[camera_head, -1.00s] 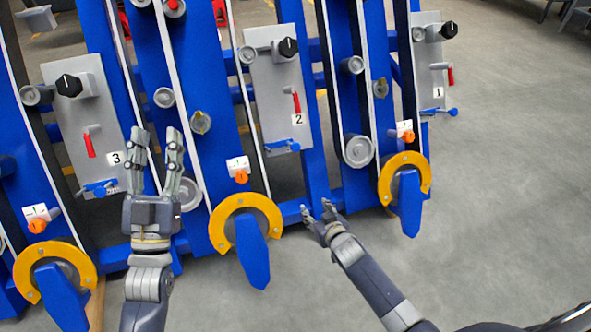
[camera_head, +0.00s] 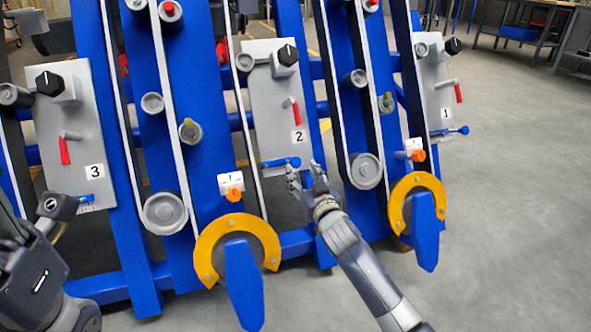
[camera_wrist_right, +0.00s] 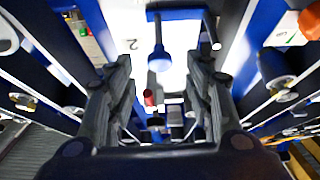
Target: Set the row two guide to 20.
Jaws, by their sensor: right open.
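The row two panel (camera_head: 270,110) is a grey plate marked 2 with a black knob (camera_head: 287,55) and a red lever (camera_head: 296,112). A blue guide handle (camera_head: 282,162) sits at its lower edge; its setting is too small to read. My right gripper (camera_head: 304,170) is open and empty, just right of and below this handle. In the right wrist view, the blue handle's round end (camera_wrist_right: 160,60) shows between the open fingers (camera_wrist_right: 160,68); I cannot tell whether they touch it.
Panel 3 (camera_head: 55,125) and panel 1 (camera_head: 433,90) carry similar levers and blue handles. An orange knob (camera_head: 234,194) and a yellow half-ring guard (camera_head: 208,250) stand left of my right forearm. Open floor (camera_head: 510,200) lies to the right.

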